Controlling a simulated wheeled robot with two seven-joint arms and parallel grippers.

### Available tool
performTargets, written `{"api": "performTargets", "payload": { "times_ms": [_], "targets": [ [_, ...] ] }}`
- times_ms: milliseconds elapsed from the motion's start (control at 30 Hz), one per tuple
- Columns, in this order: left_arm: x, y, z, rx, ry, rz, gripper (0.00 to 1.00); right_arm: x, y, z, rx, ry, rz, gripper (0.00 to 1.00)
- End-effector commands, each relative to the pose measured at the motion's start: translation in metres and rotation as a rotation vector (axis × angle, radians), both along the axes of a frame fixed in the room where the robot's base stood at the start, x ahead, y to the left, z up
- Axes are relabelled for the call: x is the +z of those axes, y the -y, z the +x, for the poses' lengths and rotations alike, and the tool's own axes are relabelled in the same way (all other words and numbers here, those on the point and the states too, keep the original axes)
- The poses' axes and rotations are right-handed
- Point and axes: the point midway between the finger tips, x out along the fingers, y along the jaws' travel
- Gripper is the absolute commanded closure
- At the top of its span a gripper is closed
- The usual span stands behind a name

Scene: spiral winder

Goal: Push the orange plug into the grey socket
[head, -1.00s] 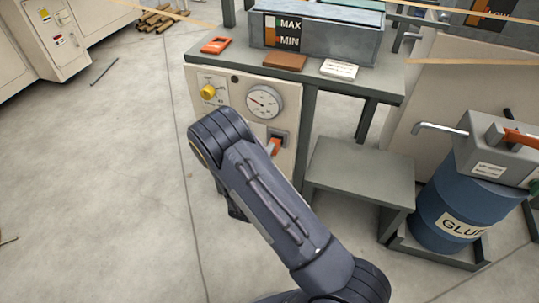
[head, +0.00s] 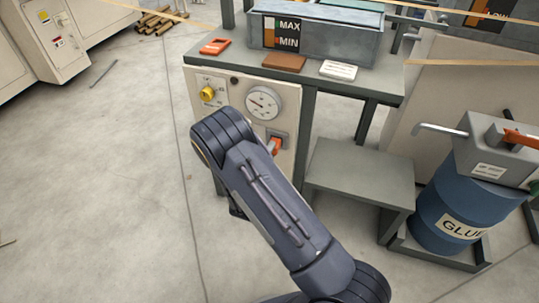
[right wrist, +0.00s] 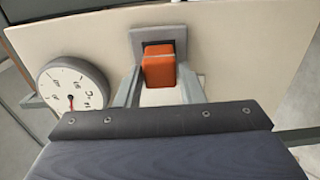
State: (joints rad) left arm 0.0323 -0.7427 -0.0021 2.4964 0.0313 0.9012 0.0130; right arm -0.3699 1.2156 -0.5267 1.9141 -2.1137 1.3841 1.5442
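The orange plug (right wrist: 160,68) stands at the grey socket (right wrist: 158,34) on the cream panel in the right wrist view. The plug's block sticks out from the socket. The fingers of my right gripper (right wrist: 160,86) are on either side of the plug, close to its sides; whether they touch it is unclear. In the head view, the plug (head: 276,146) and socket (head: 284,136) show just past my right forearm, which hides the plug's lower side and my right fingertips. My left gripper is in neither view.
A round gauge (head: 263,103) and a yellow knob (head: 208,93) sit on the panel near the socket. A low grey step (head: 360,172) and a blue glue drum (head: 450,212) stand to the right.

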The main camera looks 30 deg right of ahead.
Motion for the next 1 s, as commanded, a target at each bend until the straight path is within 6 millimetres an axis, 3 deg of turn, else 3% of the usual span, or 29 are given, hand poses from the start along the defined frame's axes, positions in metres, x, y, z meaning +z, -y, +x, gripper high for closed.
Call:
{"api": "performTargets", "payload": {
  "times_ms": [33,133,467,800,1000],
  "targets": [
    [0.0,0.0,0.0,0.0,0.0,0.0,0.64,0.0,0.0,0.0,0.0,0.0,0.0,0.58],
    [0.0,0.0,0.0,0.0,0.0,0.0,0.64,0.0,0.0,0.0,0.0,0.0,0.0,0.45],
    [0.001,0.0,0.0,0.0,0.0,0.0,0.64,0.0,-0.004,-0.002,0.002,-0.001,0.0,0.44],
    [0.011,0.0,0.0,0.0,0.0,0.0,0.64,0.001,-0.044,-0.036,0.005,-0.004,0.0,0.44],
    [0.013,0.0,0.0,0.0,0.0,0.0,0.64,0.0,-0.059,-0.049,0.002,-0.001,0.001,0.44]
  ]
}}
